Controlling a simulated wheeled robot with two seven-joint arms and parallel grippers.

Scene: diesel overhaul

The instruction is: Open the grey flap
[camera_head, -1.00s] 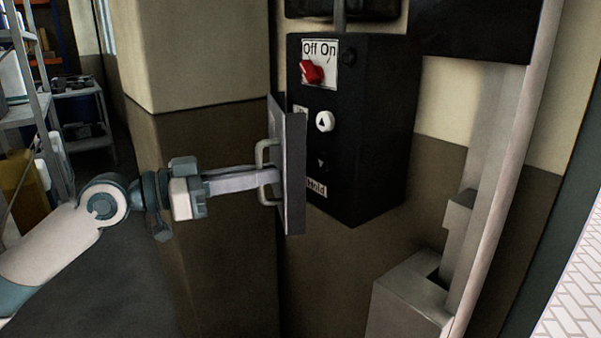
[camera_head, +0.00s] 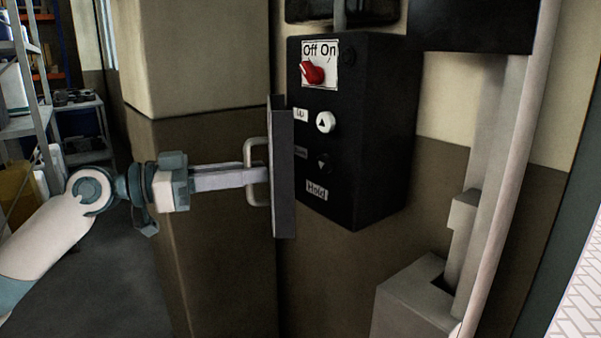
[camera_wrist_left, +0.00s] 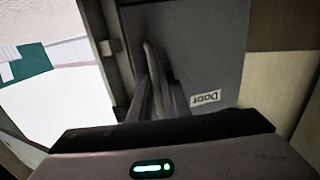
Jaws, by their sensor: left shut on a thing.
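The grey flap (camera_head: 283,172) stands swung out from the left edge of the black control box (camera_head: 362,130), seen nearly edge-on in the head view. Its U-shaped handle (camera_head: 250,150) faces left. My left gripper (camera_head: 262,176) is shut on the handle, with its fingers level. In the left wrist view the grey flap (camera_wrist_left: 205,50) carries a label reading "Door", and the handle (camera_wrist_left: 152,70) runs between the fingers. The box front shows a red Off/On switch (camera_head: 312,72), a white up button (camera_head: 325,122), a black down button (camera_head: 323,163) and a "Hold" label. My right gripper is not in view.
A beige and brown wall column (camera_head: 205,200) stands behind my left gripper. A grey metal bracket and post (camera_head: 415,295) are at the lower right. Shelves (camera_head: 85,125) stand at the far left. Floor at the lower left is clear.

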